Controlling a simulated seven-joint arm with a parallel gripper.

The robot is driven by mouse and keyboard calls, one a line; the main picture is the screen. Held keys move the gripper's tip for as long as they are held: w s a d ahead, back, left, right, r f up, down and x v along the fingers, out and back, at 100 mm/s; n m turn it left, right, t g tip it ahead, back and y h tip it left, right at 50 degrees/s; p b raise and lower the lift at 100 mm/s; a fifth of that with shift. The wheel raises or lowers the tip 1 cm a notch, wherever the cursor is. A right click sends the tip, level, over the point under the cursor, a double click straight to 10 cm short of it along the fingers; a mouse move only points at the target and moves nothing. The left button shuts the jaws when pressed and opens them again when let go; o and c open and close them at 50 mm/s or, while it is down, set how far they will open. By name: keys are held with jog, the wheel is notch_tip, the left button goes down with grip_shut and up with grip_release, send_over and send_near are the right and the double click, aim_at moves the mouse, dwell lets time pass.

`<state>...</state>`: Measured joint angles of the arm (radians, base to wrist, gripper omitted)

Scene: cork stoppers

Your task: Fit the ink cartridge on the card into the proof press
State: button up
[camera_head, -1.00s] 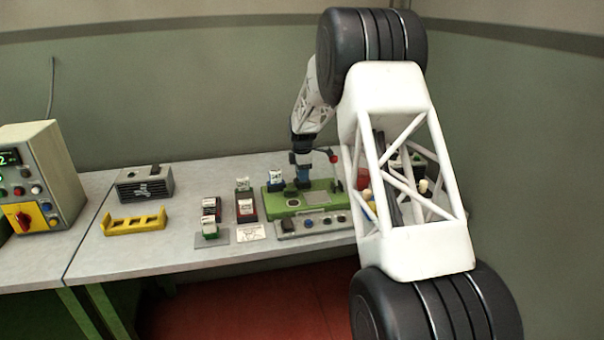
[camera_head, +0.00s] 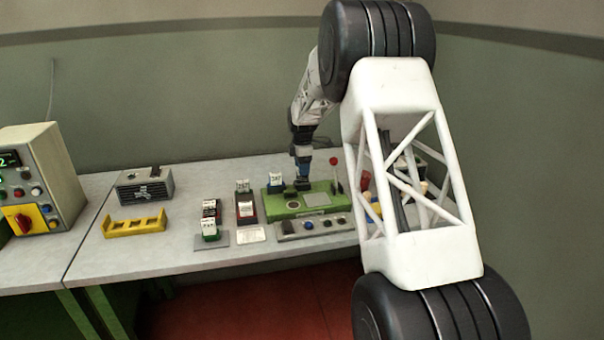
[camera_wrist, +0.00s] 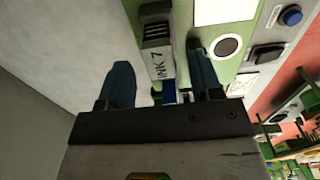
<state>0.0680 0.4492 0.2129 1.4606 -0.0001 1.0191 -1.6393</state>
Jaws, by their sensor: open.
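The green proof press (camera_head: 284,210) stands on the table. In the wrist view its green top (camera_wrist: 243,65) shows a black round spot. My gripper (camera_head: 303,187) is low over the back of the press. Its blue fingers are open (camera_wrist: 161,82) on either side of a cartridge labelled INK 7 (camera_wrist: 157,67), with a ribbed grey part at its far end. I cannot tell whether the fingers touch it or how it sits in the press. A white-labelled cartridge (camera_head: 275,179) stands at the press's back left. The white card (camera_head: 251,235) lies in front; its print is unreadable.
Holders with more cartridges (camera_head: 210,208) (camera_head: 246,208) stand left of the press. A red-knobbed lever (camera_head: 335,172) rises beside my gripper. A yellow rack (camera_head: 135,224), a grey box (camera_head: 145,187) and a control box (camera_head: 40,180) are at the left. Bare table lies between.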

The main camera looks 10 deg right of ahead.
jog(key=shift+r, duration=1.9)
jog(key=shift+s+r, duration=0.1)
jog(key=shift+s+a+r, duration=0.1)
jog(key=shift+s+r, duration=0.05)
jog(key=shift+r, duration=0.05)
jog(key=s+a+r+m, duration=0.1)
jog(key=s+r+m, duration=0.3)
jog(key=s, duration=0.6)
jog(key=s+a+r+m+t, duration=0.1)
jog(key=s+a+r+m, duration=0.1)
jog(key=s+r, duration=0.65)
jog(key=s+a+r+m, duration=0.1)
jog(key=s+r+m, duration=0.15)
jog(key=s, duration=0.95)
jog(key=s+f+m, duration=0.2)
jog(key=s+m, duration=0.1)
jog(key=s, duration=0.8)
jog(key=s+a+f+m+t, duration=0.1)
jog(key=s+m, duration=0.2)
jog(key=s, duration=0.9)
jog(key=s+a+f+m, duration=0.1)
jog(key=s+f+m, duration=0.1)
jog(key=s, duration=0.9)
jog(key=shift+s+f+m+t, duration=0.15)
jog(key=shift+f+m+t, duration=0.2)
jog(key=shift+m, duration=0.5)
